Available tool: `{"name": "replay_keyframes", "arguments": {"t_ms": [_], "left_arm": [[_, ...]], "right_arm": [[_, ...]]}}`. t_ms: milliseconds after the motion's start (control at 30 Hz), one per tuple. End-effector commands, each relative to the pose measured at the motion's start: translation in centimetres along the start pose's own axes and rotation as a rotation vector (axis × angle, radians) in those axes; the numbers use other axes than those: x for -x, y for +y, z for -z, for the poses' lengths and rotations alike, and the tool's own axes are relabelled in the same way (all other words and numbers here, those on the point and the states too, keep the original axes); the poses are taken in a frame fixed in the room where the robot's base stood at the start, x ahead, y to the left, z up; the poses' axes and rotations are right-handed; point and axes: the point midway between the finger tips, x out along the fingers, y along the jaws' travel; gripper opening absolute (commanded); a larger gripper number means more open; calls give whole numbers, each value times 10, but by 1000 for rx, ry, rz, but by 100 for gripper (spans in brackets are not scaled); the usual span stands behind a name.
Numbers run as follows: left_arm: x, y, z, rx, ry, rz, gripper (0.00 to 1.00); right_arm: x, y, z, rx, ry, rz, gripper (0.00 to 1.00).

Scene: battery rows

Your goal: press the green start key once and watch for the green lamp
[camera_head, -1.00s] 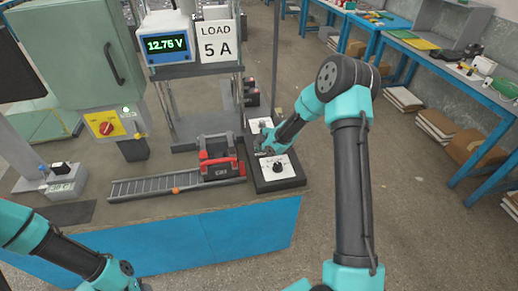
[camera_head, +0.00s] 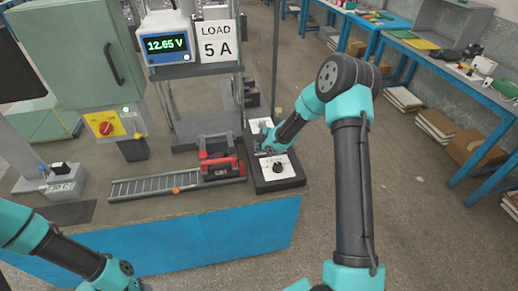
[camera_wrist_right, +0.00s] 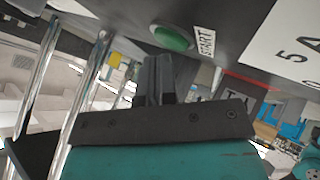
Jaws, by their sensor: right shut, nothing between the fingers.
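The green start key (camera_wrist_right: 172,38) is a round button in a dark panel, beside a START label (camera_wrist_right: 204,43), in the right wrist view. My right gripper (camera_wrist_right: 158,64) is shut and empty, its fingertips right by the key's lower edge; I cannot tell whether they touch it. In the head view the right gripper (camera_head: 262,148) is low over the dark control box (camera_head: 286,184), and the key is hidden there. A small round green-white spot (camera_head: 127,107), possibly a lamp, shows above the red-and-yellow switch. My left gripper is out of view.
A voltage display (camera_head: 167,45) reads 12.65 V beside a LOAD 5 A sign (camera_head: 217,42). A red-and-black battery (camera_head: 221,167) sits at the right end of a roller track (camera_head: 150,188). Upright metal posts (camera_wrist_right: 38,75) stand left of the gripper in the wrist view.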

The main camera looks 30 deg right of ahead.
Motion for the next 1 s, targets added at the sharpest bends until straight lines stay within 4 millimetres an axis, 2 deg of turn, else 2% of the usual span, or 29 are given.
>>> {"name": "replay_keyframes", "arguments": {"t_ms": [567, 1000], "left_arm": [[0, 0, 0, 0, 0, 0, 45], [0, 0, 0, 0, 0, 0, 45]], "right_arm": [[7, 5, 5, 0, 0, -1, 0], [28, 21, 20, 1, 0, -1, 0]]}}
